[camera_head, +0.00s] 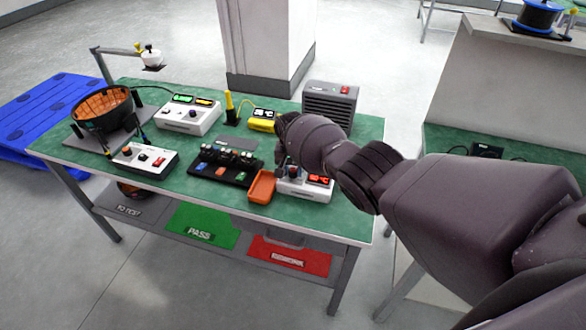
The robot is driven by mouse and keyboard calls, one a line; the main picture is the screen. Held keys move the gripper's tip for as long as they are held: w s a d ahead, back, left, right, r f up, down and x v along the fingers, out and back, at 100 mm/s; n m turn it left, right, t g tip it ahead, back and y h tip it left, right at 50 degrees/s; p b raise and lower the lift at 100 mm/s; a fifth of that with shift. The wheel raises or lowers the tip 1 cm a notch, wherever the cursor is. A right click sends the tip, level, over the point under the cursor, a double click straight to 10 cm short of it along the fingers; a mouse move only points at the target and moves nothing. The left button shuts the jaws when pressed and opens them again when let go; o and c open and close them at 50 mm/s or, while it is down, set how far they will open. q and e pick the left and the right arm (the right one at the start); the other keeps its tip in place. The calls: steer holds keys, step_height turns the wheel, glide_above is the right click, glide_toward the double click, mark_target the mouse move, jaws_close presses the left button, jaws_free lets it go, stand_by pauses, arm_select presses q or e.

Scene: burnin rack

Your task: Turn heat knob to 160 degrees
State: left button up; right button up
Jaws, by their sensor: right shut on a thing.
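The heat control box (307,192) is a small white unit on the front right of the green table. Its red lit display (319,180) shows a reading in °C that looks like a two-digit or longer number, too small to read surely. My right gripper (293,172) reaches down from the right onto the left part of this box. It is shut on the heat knob, which is mostly hidden by the gripper and wrist. My left gripper is not in view.
An orange tray (262,187) stands close to the left of the box. A black fixture (226,166) with coloured parts lies further left. A grey heater-like unit (331,103) stands behind my right wrist. The table's front right corner is clear.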

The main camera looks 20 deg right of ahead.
mark_target(292, 170)
steer(key=o, duration=0.6)
steer(key=shift+o, duration=0.2)
steer(key=shift+r+p, duration=0.3)
steer(key=shift+r, duration=0.2)
steer(key=r+p, duration=0.1)
steer(key=r, duration=0.3)
steer(key=r+p, duration=0.1)
steer(key=r, duration=0.3)
steer(key=shift+w+a+r+p, duration=0.1)
steer(key=shift+a+r+p, duration=0.1)
steer(key=shift+p, duration=0.2)
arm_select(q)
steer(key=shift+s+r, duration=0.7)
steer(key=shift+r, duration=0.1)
arm_select(e)
steer(key=shift+r, duration=0.7)
